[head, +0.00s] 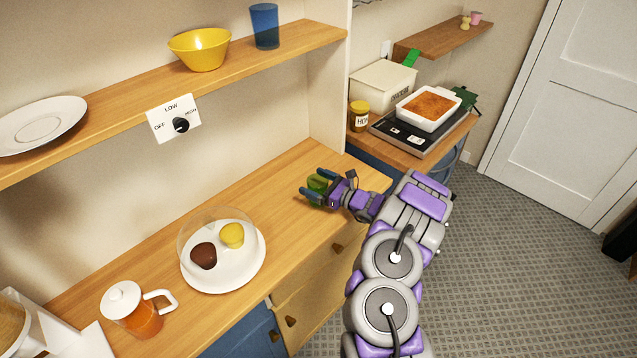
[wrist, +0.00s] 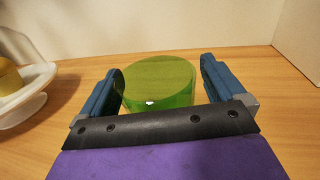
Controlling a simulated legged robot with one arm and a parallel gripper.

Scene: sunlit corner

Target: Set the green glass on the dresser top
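The green glass (head: 317,184) is see-through and appears to stand on the wooden dresser top (head: 290,225), near its right end. In the wrist view the green glass (wrist: 160,82) is between the two blue fingers of my gripper (wrist: 161,68). The left finger is very close to the glass or touching it; a narrow gap shows at the right finger. My gripper (head: 314,186) is open around the glass, low over the dresser top. Its fingers partly hide the glass in the head view.
A white stand with a clear dome (head: 221,250) holds a dark and a yellow item left of my gripper. A teapot (head: 137,310) stands farther left. The shelf above bears a plate (head: 40,124), yellow bowl (head: 200,50) and blue glass (head: 265,26). Bare wood lies between dome and gripper.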

